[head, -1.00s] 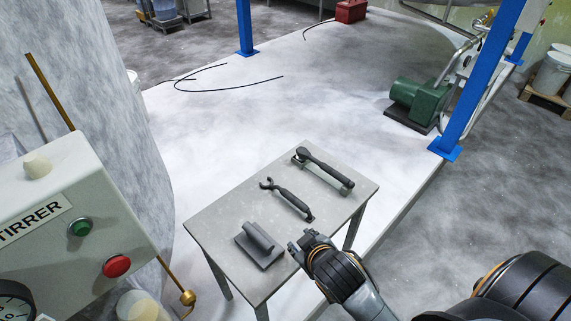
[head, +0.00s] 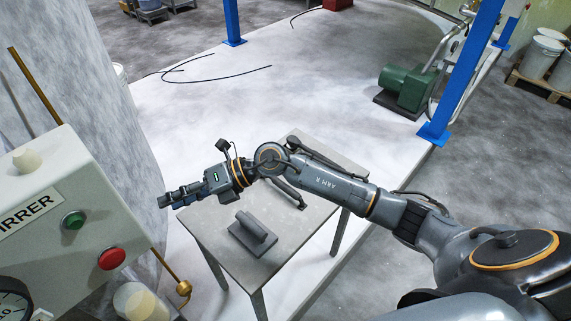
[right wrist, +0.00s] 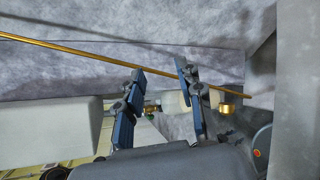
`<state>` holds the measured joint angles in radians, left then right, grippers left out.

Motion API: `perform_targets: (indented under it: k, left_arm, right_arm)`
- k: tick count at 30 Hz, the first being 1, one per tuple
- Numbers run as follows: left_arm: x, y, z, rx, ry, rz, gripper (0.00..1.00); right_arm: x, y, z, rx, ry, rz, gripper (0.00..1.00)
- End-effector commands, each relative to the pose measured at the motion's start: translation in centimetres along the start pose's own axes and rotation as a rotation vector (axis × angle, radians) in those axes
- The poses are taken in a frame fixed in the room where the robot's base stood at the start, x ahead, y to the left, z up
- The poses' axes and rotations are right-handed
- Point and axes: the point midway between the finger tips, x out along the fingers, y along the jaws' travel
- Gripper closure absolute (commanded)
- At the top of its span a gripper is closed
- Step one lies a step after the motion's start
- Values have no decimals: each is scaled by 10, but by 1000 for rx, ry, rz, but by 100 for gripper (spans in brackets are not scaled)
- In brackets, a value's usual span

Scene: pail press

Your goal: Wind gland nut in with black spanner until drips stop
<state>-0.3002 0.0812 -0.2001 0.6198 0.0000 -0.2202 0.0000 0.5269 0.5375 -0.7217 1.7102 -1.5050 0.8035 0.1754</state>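The black open-jawed spanner (head: 289,192) lies on the grey table (head: 215,250). My right forearm covers its jaw end, and part of its handle shows below the arm. My right gripper (head: 170,198) reaches over the table's left edge and points left, away from the spanner. In the right wrist view, its two blue-faced fingers (right wrist: 160,103) stand apart with nothing held. No drips are discernible. My left gripper is out of view.
A second dark tool (head: 312,154) lies at the table's back, partly behind my arm. A grey block with a handle (head: 253,236) lies at the front. The stirrer control box (head: 65,215) and a brass rod (head: 35,90) are at left. A blue post (head: 462,75) stands at right.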

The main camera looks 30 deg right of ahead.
Motion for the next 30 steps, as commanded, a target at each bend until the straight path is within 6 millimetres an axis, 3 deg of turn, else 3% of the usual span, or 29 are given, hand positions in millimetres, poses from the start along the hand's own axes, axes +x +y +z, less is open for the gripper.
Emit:
perform_targets:
  k: [3,7,10,15,18,21,30]
  left_arm:
    - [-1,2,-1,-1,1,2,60]
    - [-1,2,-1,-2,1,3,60]
    - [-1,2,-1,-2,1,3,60]
    - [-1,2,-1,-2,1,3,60]
    - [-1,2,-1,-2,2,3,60]
    - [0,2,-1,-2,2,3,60]
    - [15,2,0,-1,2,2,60]
  right_arm:
    - [-31,-63,-4,-117,211,-284,63]
    - [-89,-123,1,-163,396,-590,63]
    - [-137,-152,10,-159,492,-787,63]
    - [-200,-174,21,-122,586,-1011,63]
    - [-218,-177,24,-106,610,-1072,63]
    - [-224,-180,24,-99,619,-1095,63]
    - [-216,-200,14,-99,620,-1092,63]
